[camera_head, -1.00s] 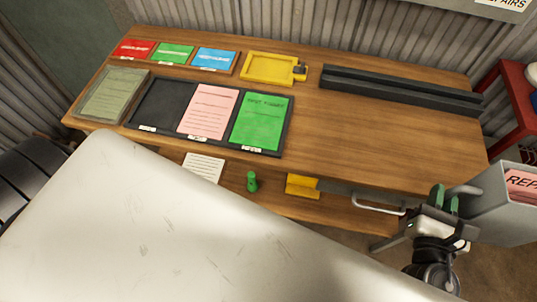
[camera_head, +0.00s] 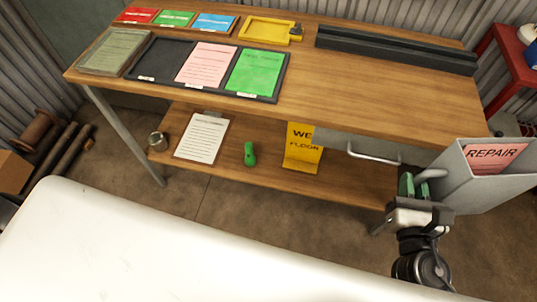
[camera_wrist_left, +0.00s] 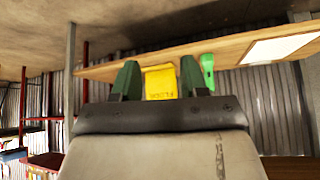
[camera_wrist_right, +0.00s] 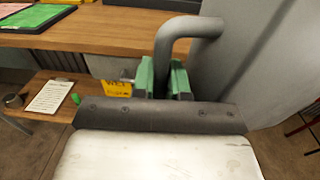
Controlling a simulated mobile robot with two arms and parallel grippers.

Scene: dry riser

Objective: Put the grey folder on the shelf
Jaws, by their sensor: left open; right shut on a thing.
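The grey folder (camera_head: 482,201) is an open-topped, box-like holder with a tubular handle and a pink REPAIR sheet. It is at the right of the head view, beside the workbench's front right corner. My right gripper (camera_head: 413,185) is shut on its handle, which also shows in the right wrist view (camera_wrist_right: 172,45). My left gripper (camera_wrist_left: 158,82) is open and empty in the left wrist view; it is out of the head view. The wooden lower shelf (camera_head: 222,178) under the workbench bears a clipboard (camera_head: 203,138), a green object (camera_head: 250,154) and a yellow sign (camera_head: 302,150).
The workbench top (camera_head: 380,90) has a dark tray (camera_head: 160,62) with pink and green sheets, a yellow holder (camera_head: 268,30) and a long black rail (camera_head: 395,50). A grey drawer with a handle (camera_head: 374,158) hangs under its right side. A red stand (camera_head: 500,50) is behind right.

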